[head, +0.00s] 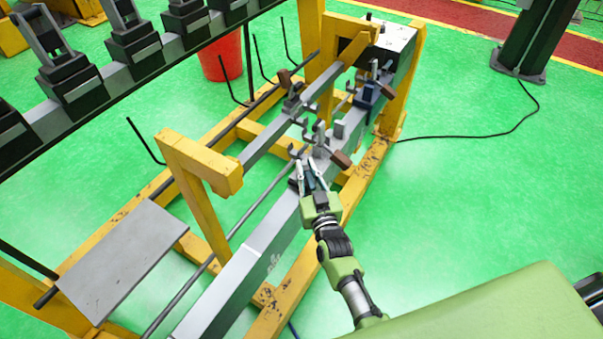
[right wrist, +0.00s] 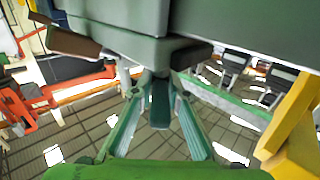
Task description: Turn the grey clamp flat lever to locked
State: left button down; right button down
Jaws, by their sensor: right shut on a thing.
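The grey clamp (head: 321,147) sits on the long grey beam of the yellow frame in the head view. My right gripper (head: 308,168) is at the near side of this clamp, with its fingers pointing away from me. In the right wrist view the green fingers of the right gripper (right wrist: 157,88) close around a dark grey flat lever (right wrist: 160,108), which hangs from the grey body above it. The lever's upper end is partly hidden by the fingertips. My left gripper does not show.
Brown-handled levers (head: 341,159) stick out beside the clamp. A blue clamp part (head: 368,93) sits farther along the beam (head: 245,262). A yellow post (head: 205,200) stands to the left, and a red bucket (head: 220,58) is behind.

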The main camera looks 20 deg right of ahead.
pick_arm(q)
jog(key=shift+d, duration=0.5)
pick_arm(e)
jog(key=shift+w+d+r, duration=0.1)
jog(key=shift+w+d, duration=0.05)
